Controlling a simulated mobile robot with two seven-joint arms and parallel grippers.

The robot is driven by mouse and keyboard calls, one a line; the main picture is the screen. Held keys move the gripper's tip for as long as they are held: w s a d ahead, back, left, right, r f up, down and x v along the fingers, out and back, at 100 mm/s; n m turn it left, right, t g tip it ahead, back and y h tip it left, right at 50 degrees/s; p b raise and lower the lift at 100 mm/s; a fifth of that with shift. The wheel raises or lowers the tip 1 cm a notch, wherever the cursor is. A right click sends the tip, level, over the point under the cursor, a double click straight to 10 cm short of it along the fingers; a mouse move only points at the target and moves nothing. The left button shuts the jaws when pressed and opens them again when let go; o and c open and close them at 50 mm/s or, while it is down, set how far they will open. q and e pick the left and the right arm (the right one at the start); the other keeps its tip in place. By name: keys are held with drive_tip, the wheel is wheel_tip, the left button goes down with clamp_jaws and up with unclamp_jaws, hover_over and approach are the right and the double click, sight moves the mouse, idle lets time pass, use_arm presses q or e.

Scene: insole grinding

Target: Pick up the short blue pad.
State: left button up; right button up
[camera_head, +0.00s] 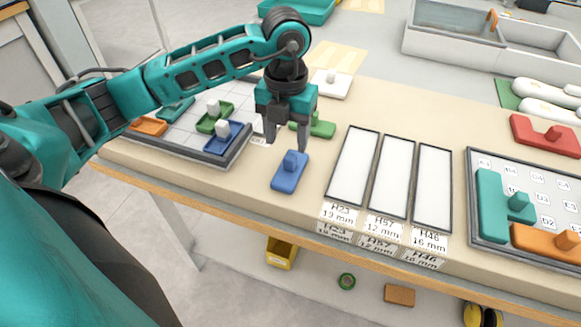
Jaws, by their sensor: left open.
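A blue pad (286,182) with a round knob lies alone on the beige table (270,218), near the front edge. Another blue pad (229,143) with a pale block-like knob sits in the grid tray at left. I cannot surely tell which blue pad is the short one. My left gripper (287,143) points down just behind and above the loose blue pad's knob. Its two fingers are apart and nothing shows between them. My right gripper is out of view.
A green pad (318,127) lies just behind the left gripper. The tray (232,153) also holds green, orange and teal pads. Three white framed panels (353,170) are right of the loose pad. Farther right are a red pad (546,135) and another board (478,245) with pads.

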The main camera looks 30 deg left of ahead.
sight(290, 158)
use_arm(q)
drive_tip(key=f, duration=0.5)
drive_tip(key=shift+s+d+f, duration=0.2)
drive_tip(key=shift+d+f, duration=0.15)
drive_tip(key=shift+d, duration=0.05)
clamp_jaws()
